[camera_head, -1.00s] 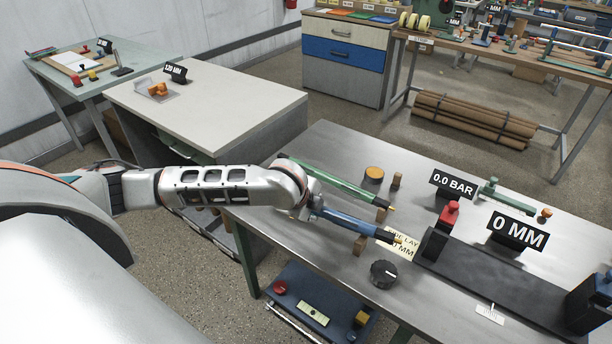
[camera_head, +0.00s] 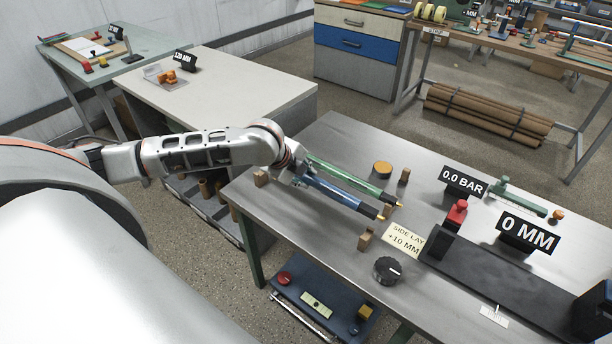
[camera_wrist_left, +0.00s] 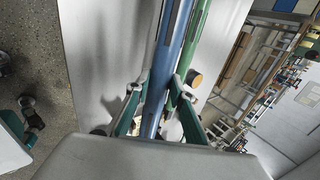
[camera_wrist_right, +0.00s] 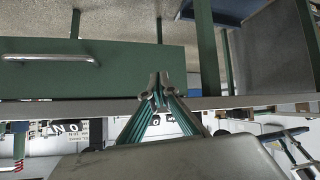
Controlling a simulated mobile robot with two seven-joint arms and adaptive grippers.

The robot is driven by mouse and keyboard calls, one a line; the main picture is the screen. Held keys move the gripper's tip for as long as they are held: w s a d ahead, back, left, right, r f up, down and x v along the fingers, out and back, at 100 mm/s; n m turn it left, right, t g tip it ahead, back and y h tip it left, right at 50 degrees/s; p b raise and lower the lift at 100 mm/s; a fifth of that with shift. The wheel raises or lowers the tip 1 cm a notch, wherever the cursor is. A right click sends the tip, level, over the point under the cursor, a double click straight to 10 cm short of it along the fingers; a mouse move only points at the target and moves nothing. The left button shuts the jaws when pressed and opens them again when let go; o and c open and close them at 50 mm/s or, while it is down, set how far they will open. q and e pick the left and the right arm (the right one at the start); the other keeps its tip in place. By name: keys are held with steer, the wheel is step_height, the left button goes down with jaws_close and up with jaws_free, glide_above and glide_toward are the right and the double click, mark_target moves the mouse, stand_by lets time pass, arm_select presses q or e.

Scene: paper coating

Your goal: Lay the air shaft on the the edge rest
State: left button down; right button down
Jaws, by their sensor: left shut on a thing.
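The blue air shaft (camera_head: 336,192), with a dark end and brass tip, slants over the near left part of the steel table. My left gripper (camera_head: 298,178) is shut on it near its left end; in the left wrist view the blue shaft (camera_wrist_left: 163,95) passes between the fingers (camera_wrist_left: 156,108). A green shaft (camera_head: 350,176) lies close beside it on the far side. Wooden rest blocks stand at the table's near edge (camera_head: 260,178) and (camera_head: 365,239); the blue shaft is behind them, apart from both. My right gripper (camera_wrist_right: 158,92) is shut and empty, beside a table edge.
Another wooden block (camera_head: 404,175) and an orange disc (camera_head: 382,168) stand behind the shafts. A black knob (camera_head: 387,270), a side lay card (camera_head: 403,240) and a dark bed (camera_head: 490,275) with a red-topped block (camera_head: 456,214) lie to the right. A pale table (camera_head: 220,85) stands behind left.

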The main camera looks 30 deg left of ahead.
arm_select(q)
steer(key=shift+f+b, duration=0.4)
steer(key=shift+f, duration=1)
step_height(320, 180, down, 2)
steer(key=shift+f+b, duration=0.2)
steer(key=shift+b, duration=0.15)
arm_select(e)
steer(key=shift+w+a+r+t+y, duration=0.3)
steer(key=shift+w+a, duration=0.25)
steer(key=shift+a, duration=0.2)
steer(key=shift+d+r, duration=0.1)
steer(key=shift+r, duration=0.1)
arm_select(q)
steer(key=shift+p, duration=0.9)
arm_select(e)
steer(key=shift+s+r, duration=0.1)
steer(key=shift+r, duration=0.45)
arm_select(q)
steer(key=shift+f, duration=1.55)
steer(key=c, duration=1.7)
jaws_free()
